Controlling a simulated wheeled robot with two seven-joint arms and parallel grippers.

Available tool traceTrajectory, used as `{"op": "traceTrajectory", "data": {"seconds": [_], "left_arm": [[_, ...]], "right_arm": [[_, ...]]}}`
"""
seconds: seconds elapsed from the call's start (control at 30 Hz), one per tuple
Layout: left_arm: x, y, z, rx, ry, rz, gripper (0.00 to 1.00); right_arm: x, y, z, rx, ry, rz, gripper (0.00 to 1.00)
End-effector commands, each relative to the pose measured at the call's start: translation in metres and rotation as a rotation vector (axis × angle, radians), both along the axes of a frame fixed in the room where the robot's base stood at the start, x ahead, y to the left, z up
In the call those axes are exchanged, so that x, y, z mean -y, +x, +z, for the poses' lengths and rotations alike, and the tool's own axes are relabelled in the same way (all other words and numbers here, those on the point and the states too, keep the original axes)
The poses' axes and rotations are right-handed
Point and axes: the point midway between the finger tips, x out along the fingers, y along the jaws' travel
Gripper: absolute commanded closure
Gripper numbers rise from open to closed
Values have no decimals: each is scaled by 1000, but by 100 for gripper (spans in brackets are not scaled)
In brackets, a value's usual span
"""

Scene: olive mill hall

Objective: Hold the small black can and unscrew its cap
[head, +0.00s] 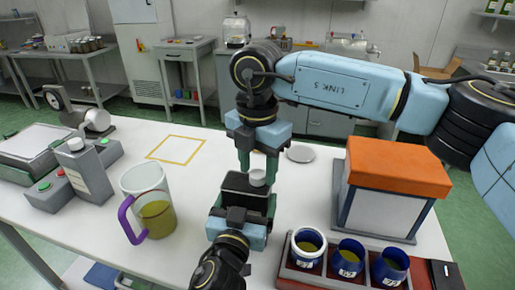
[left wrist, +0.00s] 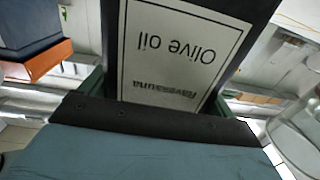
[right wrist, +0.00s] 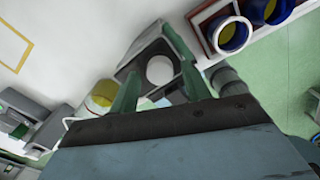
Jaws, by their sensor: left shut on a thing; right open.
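The small black can (head: 234,184) stands upright at the table's middle, its white cap (head: 257,178) on top. In the left wrist view the can's label (left wrist: 180,55) reads "Olive oil" upside down. My left gripper (head: 241,203) is shut on the can's body from the near side. My right gripper (head: 257,165) points down from above, open, with its fingers on either side of the cap. In the right wrist view the cap (right wrist: 160,70) shows between the two spread green fingers. Whether either finger touches the cap I cannot tell.
A glass jug with a purple handle (head: 128,220) holds yellow-green oil left of the can. An orange-lidded box (head: 398,170) stands right. Blue cups (head: 349,258) sit in a tray in front. A white round disc (head: 300,154) and a yellow outlined square (head: 175,149) lie behind.

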Motion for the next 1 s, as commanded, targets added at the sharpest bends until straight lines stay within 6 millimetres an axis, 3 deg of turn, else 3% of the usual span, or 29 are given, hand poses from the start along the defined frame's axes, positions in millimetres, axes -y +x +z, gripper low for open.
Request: {"op": "traceTrajectory", "data": {"seconds": [0.4,0.73,0.87,1.0], "left_arm": [[0,0,0,0,0,0,75],[0,0,0,0,0,0,75],[0,0,0,0,0,0,75],[0,0,0,0,0,0,75]], "right_arm": [[0,0,-9,0,0,0,54],[0,0,-9,0,0,0,97],[0,0,-9,0,0,18,99],[0,0,-8,0,0,169,99]]}}
